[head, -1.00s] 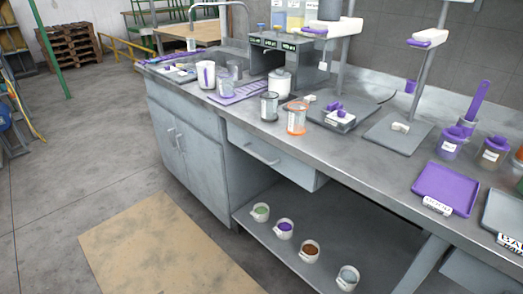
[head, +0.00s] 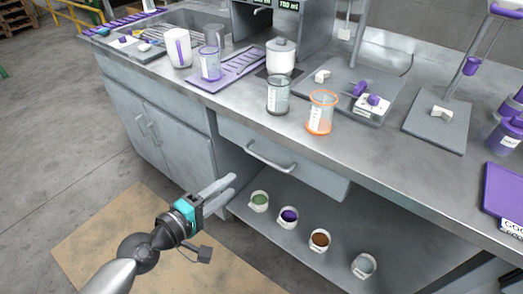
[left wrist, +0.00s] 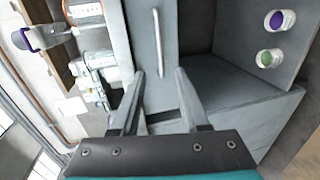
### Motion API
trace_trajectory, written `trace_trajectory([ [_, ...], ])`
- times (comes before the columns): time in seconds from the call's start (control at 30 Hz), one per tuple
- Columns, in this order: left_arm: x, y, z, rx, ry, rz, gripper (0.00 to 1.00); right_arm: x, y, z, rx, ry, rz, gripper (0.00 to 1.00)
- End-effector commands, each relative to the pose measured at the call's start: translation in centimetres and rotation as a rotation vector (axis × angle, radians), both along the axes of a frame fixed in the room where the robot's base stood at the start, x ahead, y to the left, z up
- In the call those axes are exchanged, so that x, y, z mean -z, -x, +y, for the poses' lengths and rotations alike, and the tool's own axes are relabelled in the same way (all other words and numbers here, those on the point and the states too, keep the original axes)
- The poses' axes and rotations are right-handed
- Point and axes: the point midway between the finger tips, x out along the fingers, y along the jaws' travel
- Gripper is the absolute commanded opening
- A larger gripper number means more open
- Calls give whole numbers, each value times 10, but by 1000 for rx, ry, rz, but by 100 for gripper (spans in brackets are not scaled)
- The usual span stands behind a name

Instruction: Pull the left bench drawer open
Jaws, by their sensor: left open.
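The left bench drawer (head: 300,169) is a grey front under the bench top, with a curved metal bar handle (head: 270,158). It looks shut or nearly so. In the left wrist view the handle (left wrist: 156,45) stands upright in the picture, ahead of the fingers and between their lines. My left gripper (head: 226,186) is open and empty, below and to the left of the handle, apart from it. It also shows in the left wrist view (left wrist: 158,80). My right gripper is not in view.
Cups (head: 288,217) of coloured contents stand on the lower shelf below the drawer. A cabinet (head: 165,130) with doors is to the left. Beakers (head: 321,112) stand near the bench's front edge above the drawer. The floor in front is clear, with a tan mat (head: 85,235).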

Motion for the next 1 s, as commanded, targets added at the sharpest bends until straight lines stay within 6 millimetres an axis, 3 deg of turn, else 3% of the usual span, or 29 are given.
trace_trajectory([
  [0.3,8,-36,-25,-1,4,-3,45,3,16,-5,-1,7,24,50],
  [0.53,18,-71,-51,-1,2,-3,45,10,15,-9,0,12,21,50],
  [0.8,28,-106,-76,-1,0,-2,45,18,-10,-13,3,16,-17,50],
  [1.0,31,-117,-85,-1,0,-2,45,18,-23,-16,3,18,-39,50],
])
